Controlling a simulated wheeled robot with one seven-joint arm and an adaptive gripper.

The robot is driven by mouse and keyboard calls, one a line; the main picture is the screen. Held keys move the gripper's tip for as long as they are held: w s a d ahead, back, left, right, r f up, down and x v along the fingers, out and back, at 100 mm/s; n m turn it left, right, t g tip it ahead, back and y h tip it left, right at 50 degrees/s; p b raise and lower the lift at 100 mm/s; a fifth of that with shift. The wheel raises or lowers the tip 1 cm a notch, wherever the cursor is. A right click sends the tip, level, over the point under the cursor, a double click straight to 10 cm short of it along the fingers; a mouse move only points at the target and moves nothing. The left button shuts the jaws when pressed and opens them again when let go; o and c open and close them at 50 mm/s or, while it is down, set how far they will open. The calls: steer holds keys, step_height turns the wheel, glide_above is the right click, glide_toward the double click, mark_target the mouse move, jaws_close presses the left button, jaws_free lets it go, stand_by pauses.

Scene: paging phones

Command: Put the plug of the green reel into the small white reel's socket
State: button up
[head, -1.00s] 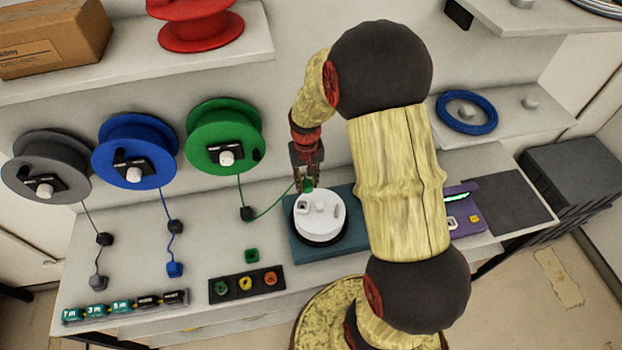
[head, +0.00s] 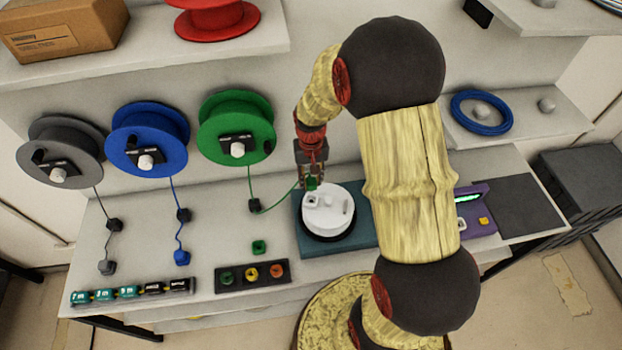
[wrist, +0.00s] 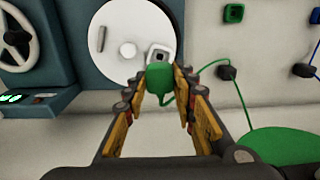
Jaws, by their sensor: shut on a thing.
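My gripper (head: 312,178) is shut on the green plug (wrist: 160,80), which also shows in the head view (head: 312,184). The plug's green cord runs to a dark block (head: 254,205) below the green reel (head: 237,140). The small white reel (head: 338,218) lies flat below and beside my gripper, and fills the upper middle of the wrist view (wrist: 120,60). Its square socket (wrist: 159,54) is just beyond the plug in the wrist view. The plug partly overlaps the socket's near edge there; whether they touch I cannot tell.
The white reel sits on a teal base (head: 365,232). Blue (head: 147,140) and grey (head: 60,150) reels hang to the left, their plugs on the bench. A green socket block (head: 259,247) and a three-socket strip (head: 252,288) lie in front. A purple device (head: 476,212) is to the right.

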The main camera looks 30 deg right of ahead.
steer(key=shift+f+b, duration=1.45)
steer(key=shift+f, duration=0.95)
steer(key=shift+f+b, duration=0.75)
steer(key=shift+f, duration=0.55)
steer(key=o, duration=1)
steer(key=shift+o, duration=1)
steer(key=shift+o, duration=1.2)
steer(key=shift+r, duration=0.1)
